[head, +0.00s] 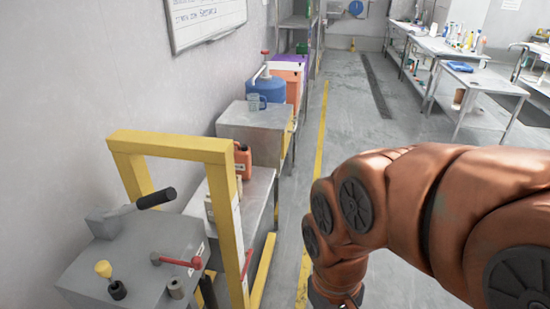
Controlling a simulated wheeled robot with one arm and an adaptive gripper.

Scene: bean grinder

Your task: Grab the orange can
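A small orange-red can (243,161) stands on a low metal bench, left of the picture's centre. It is upright, and the yellow frame's post partly covers its left side. My orange arm comes in from the right and bends down to the bottom edge, right of the bench. My gripper's fingers are below the picture's edge, so I cannot see whether they are open or hold anything. The visible part of my arm is apart from the can.
A grey machine (135,262) with levers and a yellow frame (175,146) stand in front of the can. Behind it are a metal cabinet (250,128), a blue jug (268,89) and several coloured containers. The grey floor (345,115) is clear to the right; worktables (475,82) stand farther off.

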